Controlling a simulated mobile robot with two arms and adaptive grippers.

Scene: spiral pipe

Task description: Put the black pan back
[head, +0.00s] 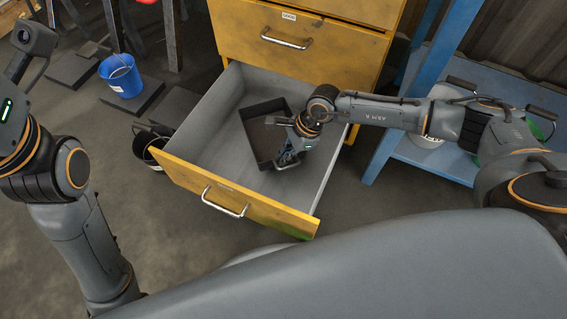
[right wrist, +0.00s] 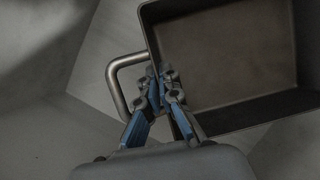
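The black pan (head: 262,131) is a dark rectangular tray lying in the open grey-lined drawer (head: 195,128). In the right wrist view the pan (right wrist: 235,55) fills the upper right, with a metal loop handle (right wrist: 116,82) at its left side. My right gripper (head: 288,159) reaches down at the pan's near right end. In the wrist view its blue fingers (right wrist: 161,76) are close together beside the pan's wall and the handle. Whether they grip the handle is unclear. Of my left arm, links and a camera show at the left; its gripper does not.
The drawer belongs to a yellow cabinet (head: 325,58) with closed drawers above. A blue-framed shelf (head: 400,110) stands at the right. A blue bucket (head: 122,76) and a dark bucket (head: 153,152) are at the left. The drawer's left half is free.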

